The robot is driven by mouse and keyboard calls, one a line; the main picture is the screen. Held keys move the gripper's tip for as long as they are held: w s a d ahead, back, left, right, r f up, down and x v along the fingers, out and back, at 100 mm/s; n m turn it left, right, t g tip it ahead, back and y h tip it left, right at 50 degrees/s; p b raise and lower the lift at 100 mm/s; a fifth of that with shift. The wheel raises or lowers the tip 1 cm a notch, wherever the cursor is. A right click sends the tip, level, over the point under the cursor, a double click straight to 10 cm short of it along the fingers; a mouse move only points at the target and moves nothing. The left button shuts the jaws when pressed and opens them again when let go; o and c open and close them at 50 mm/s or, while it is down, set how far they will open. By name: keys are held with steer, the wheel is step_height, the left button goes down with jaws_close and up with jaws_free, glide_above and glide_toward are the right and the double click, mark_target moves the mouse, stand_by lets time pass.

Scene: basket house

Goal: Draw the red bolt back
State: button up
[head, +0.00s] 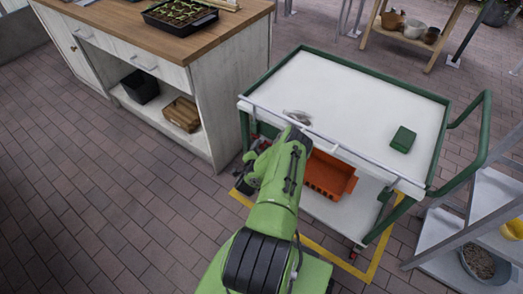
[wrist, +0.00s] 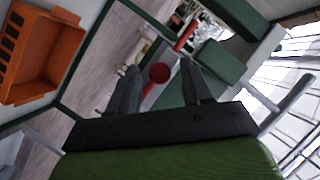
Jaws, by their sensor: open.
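In the wrist view a round red knob (wrist: 159,73) shows between the fingers of my gripper (wrist: 160,82), near the level of their tips. My gripper is open, with a gap between each finger and the knob, and it holds nothing. A short red rod (wrist: 186,37) shows farther up, beside green metal parts. I take the knob and rod to be parts of the red bolt, but how they join is unclear. In the head view my arm reaches to the left front corner of the white-topped green cart (head: 345,82); the arm hides most of the bolt there.
An orange bin (head: 330,175) sits on the cart's lower shelf; it also shows in the wrist view (wrist: 40,55). A small green box (head: 403,139) lies on the cart top. A wooden-topped cabinet (head: 190,45) stands left, and a metal rack (head: 485,195) stands right. Brick floor is clear at left.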

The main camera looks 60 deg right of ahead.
steer(key=shift+x, duration=1)
steer(key=shift+r, duration=0.1)
jaws_close()
